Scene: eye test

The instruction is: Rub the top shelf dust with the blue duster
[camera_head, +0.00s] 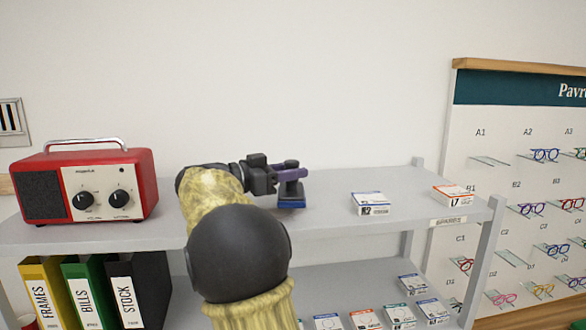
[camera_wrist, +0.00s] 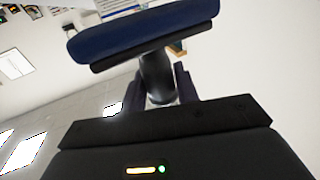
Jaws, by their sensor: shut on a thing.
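The blue duster (camera_head: 291,202) has a flat blue pad and a dark upright handle. My gripper (camera_head: 287,173) is shut on its handle, above the pad. The pad is down at the top shelf (camera_head: 335,222), near its back; I cannot tell whether it touches the surface. In the wrist view the duster's pad (camera_wrist: 145,32) lies beyond my gripper (camera_wrist: 160,88), whose fingers are on both sides of the handle. I cannot make out any dust on the grey shelf. My arm hides part of the shelf left of the duster.
A red radio (camera_head: 88,184) stands at the shelf's left. A blue-and-white box (camera_head: 370,204) and an orange-and-white box (camera_head: 453,196) stand to the right. Binders (camera_head: 138,290) and several small boxes (camera_head: 400,316) are on the level below. A glasses display (camera_head: 515,170) is at right.

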